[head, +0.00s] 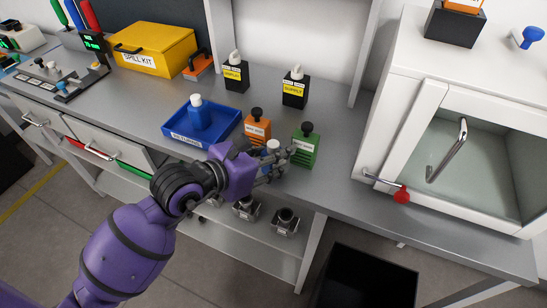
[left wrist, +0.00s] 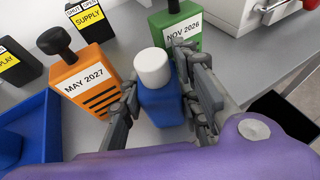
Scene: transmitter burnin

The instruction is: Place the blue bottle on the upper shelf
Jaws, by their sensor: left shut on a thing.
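A blue bottle with a white cap (left wrist: 160,104) stands upright between the fingers of my left gripper (head: 277,162). In the head view it is mostly hidden behind the gripper, with its white cap (head: 273,146) showing. My left gripper is shut on it, one finger on each side, at the front of the bench. A second blue bottle with a white cap (head: 198,115) stands in a blue tray (head: 222,132) to the left. No upper shelf can be made out for certain. My right gripper is not in view.
An orange bottle (head: 257,128) and a green bottle (head: 304,147) stand close beside the held bottle. Two black bottles with yellow labels (head: 236,74) (head: 295,90) stand behind. A white glass-fronted cabinet (head: 408,125) is at right. A lower shelf (head: 262,244) holds several metal items.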

